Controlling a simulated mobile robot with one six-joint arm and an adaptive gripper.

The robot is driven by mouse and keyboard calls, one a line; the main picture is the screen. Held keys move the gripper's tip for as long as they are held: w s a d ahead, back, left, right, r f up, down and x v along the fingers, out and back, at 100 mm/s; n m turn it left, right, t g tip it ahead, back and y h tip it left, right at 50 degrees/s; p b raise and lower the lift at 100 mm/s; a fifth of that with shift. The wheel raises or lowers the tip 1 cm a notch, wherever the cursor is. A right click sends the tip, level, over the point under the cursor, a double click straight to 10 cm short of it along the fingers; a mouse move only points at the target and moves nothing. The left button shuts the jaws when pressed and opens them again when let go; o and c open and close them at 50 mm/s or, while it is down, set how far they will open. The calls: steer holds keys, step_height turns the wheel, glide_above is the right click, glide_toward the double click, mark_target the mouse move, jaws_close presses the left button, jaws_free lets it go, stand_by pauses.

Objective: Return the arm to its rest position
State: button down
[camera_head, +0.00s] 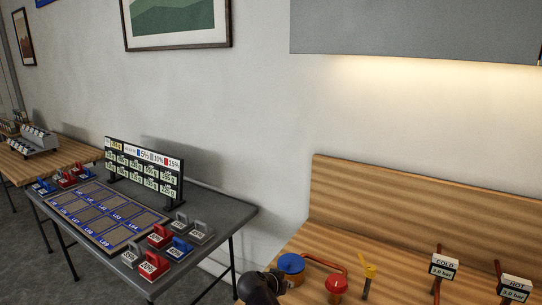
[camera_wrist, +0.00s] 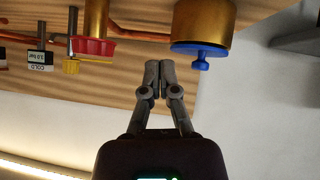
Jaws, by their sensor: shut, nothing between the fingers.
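My gripper (camera_wrist: 153,80) shows in the wrist view with its two fingers together and nothing between them. The wrist picture is upside down, with the wooden counter (camera_wrist: 130,105) at the top. The fingertips are near a brass cylinder with a blue disc and blue knob (camera_wrist: 200,48), apart from it in the picture. In the head view a dark part of my arm (camera_head: 258,289) shows at the bottom edge, beside the blue-topped piece (camera_head: 291,264). The fingers cannot be made out there.
On the wooden counter stand a red-topped piece (camera_head: 336,284), a yellow valve (camera_head: 370,271), a COLD gauge sign (camera_head: 444,266) and a HOT gauge sign (camera_head: 514,288). A dark table (camera_head: 225,208) with weights stands left. A grey cabinet (camera_head: 420,30) hangs above the counter.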

steer(key=s+d+n+g+y+p, duration=0.5)
steer(key=s+d+g, duration=0.3)
steer(key=d, duration=0.4)
steer(key=shift+s+n+y+p, duration=0.25)
steer(key=shift+n+y+p, duration=0.05)
steer(key=shift+y+p, duration=0.55)
steer(key=shift+r, duration=0.1)
